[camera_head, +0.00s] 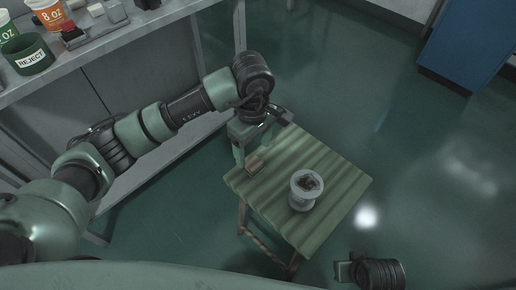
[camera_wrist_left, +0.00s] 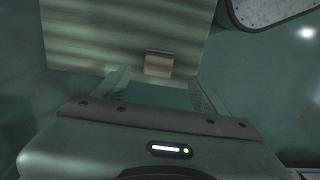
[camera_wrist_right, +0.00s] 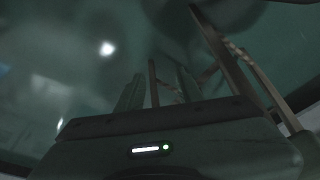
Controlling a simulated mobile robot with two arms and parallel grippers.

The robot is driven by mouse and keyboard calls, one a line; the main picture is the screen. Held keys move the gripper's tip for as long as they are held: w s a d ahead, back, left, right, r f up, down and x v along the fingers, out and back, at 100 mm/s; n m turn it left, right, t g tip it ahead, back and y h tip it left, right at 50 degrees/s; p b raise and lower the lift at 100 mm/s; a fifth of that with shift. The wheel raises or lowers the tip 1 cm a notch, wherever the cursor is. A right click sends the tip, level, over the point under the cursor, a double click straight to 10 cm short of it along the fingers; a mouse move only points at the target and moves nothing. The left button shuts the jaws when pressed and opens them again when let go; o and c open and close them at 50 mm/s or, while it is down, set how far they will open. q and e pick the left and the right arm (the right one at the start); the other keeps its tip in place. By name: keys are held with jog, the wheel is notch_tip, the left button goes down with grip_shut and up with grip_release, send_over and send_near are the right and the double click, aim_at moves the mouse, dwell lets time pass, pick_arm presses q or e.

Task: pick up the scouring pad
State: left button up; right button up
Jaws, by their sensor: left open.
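The scouring pad appears to be a small tan-brown block (camera_head: 254,162) near the left corner of the small wooden table (camera_head: 318,215). In the left wrist view the pad (camera_wrist_left: 158,65) lies at the table edge, with a dark strip on its far side. My left gripper (camera_head: 252,152) is over that corner, pointing down. In the left wrist view its open fingers (camera_wrist_left: 159,82) are on either side of the pad's line, with a gap to each side. My right gripper (camera_head: 344,272) is low beside the table; its fingers (camera_wrist_right: 158,85) are apart and empty.
A pale round container (camera_head: 303,196) with dark contents stands on the table right of the pad. A shelf at the upper left holds a green REJECT bin (camera_head: 30,55) and paper cups (camera_head: 50,14). Open floor lies right of the table; a blue cabinet (camera_head: 470,45) stands beyond.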

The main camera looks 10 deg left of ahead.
aim_at(254, 163)
pick_arm(q)
jog(key=shift+w+f, duration=0.15)
jog(key=shift+w, duration=0.1)
jog(key=shift+f, duration=0.4)
jog(key=shift+s+f, duration=0.1)
jog(key=shift+f, duration=0.8)
notch_tip(254, 163, down, 4)
jog(key=shift+s+r+b, duration=0.1)
jog(key=shift+r+b, duration=0.05)
jog(key=shift+b, duration=0.4)
jog(key=shift+f, duration=0.55)
jog(key=c, duration=1.4)
jog(key=shift+c, duration=0.2)
pick_arm(e)
notch_tip(254, 163, up, 4)
jog(key=shift+w+r, duration=0.1)
pick_arm(q)
jog(key=shift+r, duration=0.15)
